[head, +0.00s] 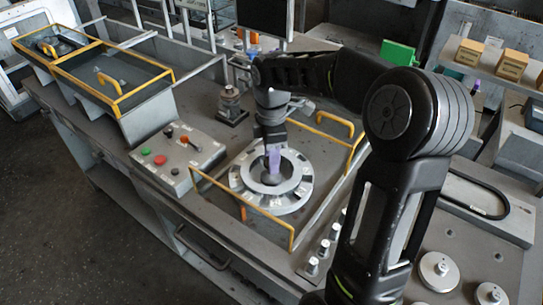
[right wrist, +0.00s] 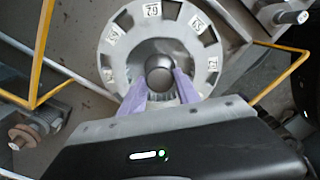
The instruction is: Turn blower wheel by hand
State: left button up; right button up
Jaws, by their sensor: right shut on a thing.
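The blower wheel (head: 283,204) is a pale ring with dark slots and white number labels, set low on the workbench inside yellow rails. A dark round knob sits at its centre. In the right wrist view the wheel (right wrist: 113,62) fills the upper middle, and the knob (right wrist: 160,72) lies between two purple fingers. My right gripper (head: 273,160) reaches down over the wheel's centre. In the right wrist view the gripper (right wrist: 160,85) is shut on the knob, a finger on each side. The far side of the knob is hidden in the head view. My left gripper is out of view.
Yellow rails (head: 291,238) stand around the wheel. A control box (head: 178,157) with red and green buttons is left of it. Several metal knobs (head: 312,266) line the right front. A small dark fixture (head: 231,105) stands behind. Boxes (head: 511,65) sit on a shelf at right.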

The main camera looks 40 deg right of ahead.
grip_shut()
dwell(0.3)
dwell(0.3)
